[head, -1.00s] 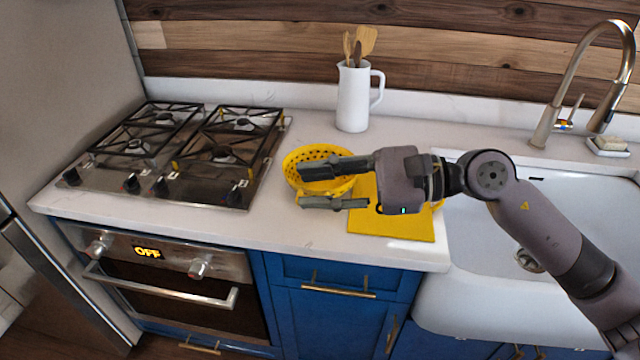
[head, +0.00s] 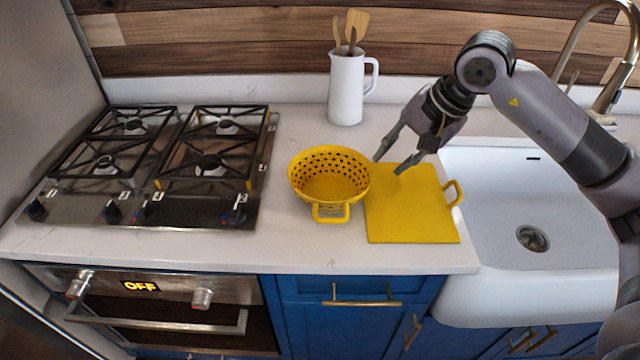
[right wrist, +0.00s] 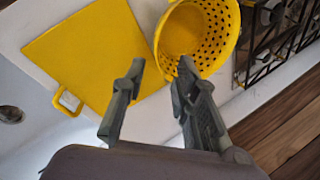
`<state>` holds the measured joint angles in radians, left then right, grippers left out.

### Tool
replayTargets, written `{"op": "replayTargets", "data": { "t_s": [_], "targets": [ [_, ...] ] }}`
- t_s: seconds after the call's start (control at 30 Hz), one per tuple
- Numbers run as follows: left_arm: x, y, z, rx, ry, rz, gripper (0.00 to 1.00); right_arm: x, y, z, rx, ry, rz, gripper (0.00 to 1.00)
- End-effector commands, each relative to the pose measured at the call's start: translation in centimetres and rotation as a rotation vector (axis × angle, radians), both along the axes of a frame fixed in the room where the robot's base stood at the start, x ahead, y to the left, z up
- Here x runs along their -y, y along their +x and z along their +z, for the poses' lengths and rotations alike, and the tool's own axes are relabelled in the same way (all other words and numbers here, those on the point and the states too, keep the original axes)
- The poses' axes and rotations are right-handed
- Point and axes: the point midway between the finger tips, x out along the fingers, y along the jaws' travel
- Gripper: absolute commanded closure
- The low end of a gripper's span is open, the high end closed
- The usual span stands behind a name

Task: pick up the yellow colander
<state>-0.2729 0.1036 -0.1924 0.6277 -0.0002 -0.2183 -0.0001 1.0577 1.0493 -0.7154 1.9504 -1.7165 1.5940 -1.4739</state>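The yellow colander (head: 330,178) stands upright on the white counter, between the stove and a yellow cutting board, with a loop handle at its front. My right gripper (head: 387,165) is open and empty, above the back of the board and just right of the colander, fingers pointing down-left. In the right wrist view the colander (right wrist: 185,30) lies beyond the fingertips of the gripper (right wrist: 158,70), its near rim close to them. I cannot tell if a finger touches it. My left gripper is in no view.
The yellow cutting board (head: 410,215) lies right of the colander. A white pitcher (head: 346,90) with wooden utensils stands behind. The gas stove (head: 245,205) is left, the sink (head: 540,200) right. Counter in front of the colander is bare.

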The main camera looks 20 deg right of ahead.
Motion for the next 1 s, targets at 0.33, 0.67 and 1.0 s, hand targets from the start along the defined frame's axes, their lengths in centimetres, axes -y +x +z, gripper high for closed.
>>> {"op": "replayTargets", "data": {
  "t_s": [0.33, 0.67, 1.0],
  "targets": [
    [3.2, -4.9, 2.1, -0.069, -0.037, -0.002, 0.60, -2.1, 2.4, -6.7, -0.005, 0.003, 0.002, 0.72],
    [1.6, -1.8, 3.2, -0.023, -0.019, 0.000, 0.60, -2.9, 3.5, -9.4, -0.003, 0.004, 0.002, 0.72],
    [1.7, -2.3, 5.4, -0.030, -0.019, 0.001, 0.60, -4.2, 5.0, -13.3, -0.002, 0.004, 0.001, 0.72]
  ]
}}
